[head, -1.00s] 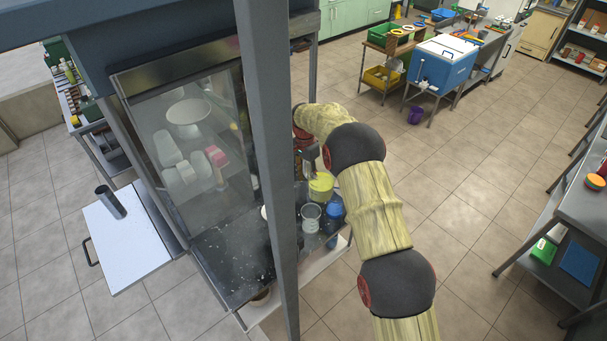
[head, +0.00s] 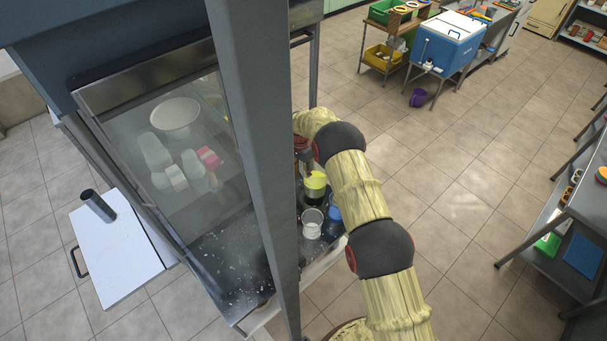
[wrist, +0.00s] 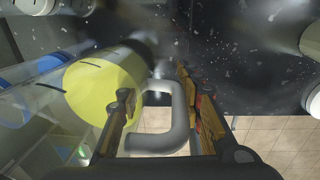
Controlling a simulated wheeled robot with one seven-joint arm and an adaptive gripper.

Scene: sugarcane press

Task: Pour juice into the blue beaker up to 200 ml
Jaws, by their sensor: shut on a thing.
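My gripper (wrist: 154,88) is shut on a grey handle (wrist: 160,141), with one finger on each side of it. A bright yellow round face (wrist: 98,92) shows just left of the fingers; I cannot tell whether it is juice or a lid. The yellow also shows in the head view (head: 315,184), below my wrist. The blue beaker (head: 335,213) stands at the right edge of the press counter, partly behind my arm. A clear cylinder with a blue part (wrist: 25,80) lies at the left of the wrist view. No fill level can be read.
A clear beaker (head: 312,224) stands in front of the yellow thing. A grey post (head: 250,150) and glass panel (head: 170,150) stand left of my arm. The dark counter (head: 232,262) has pale flecks. Open tiled floor (head: 470,190) lies to the right.

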